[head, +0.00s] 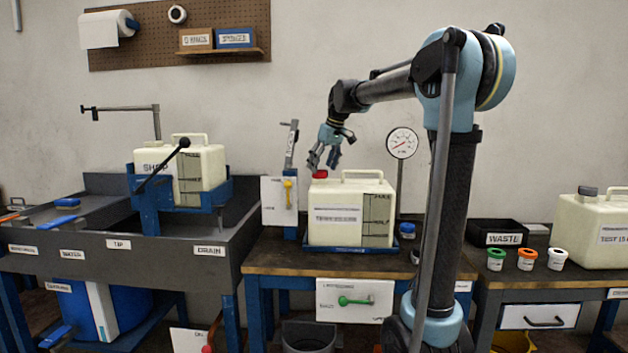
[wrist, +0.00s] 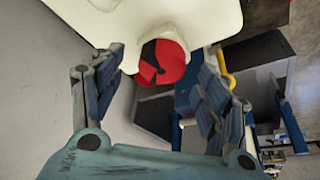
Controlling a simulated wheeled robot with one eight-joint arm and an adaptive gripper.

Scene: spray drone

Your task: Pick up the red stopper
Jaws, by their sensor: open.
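The red stopper (head: 320,174) sits on the top left of a cream jug (head: 350,198) on the middle bench in the head view. In the wrist view the red stopper (wrist: 163,62) is ahead, between and just beyond the fingertips, with a dark shadow across it. My gripper (head: 323,160) is just above the stopper, pointing down. In the wrist view my gripper (wrist: 160,65) has its fingers spread wide on both sides of the stopper, and it is empty. I cannot tell whether a finger touches the jug.
The jug's handle (head: 362,173) rises to the right of the stopper. A pressure gauge (head: 402,143) stands to the right. A grey post (head: 291,145) and a panel with a yellow key-like handle (head: 288,192) stand to the left.

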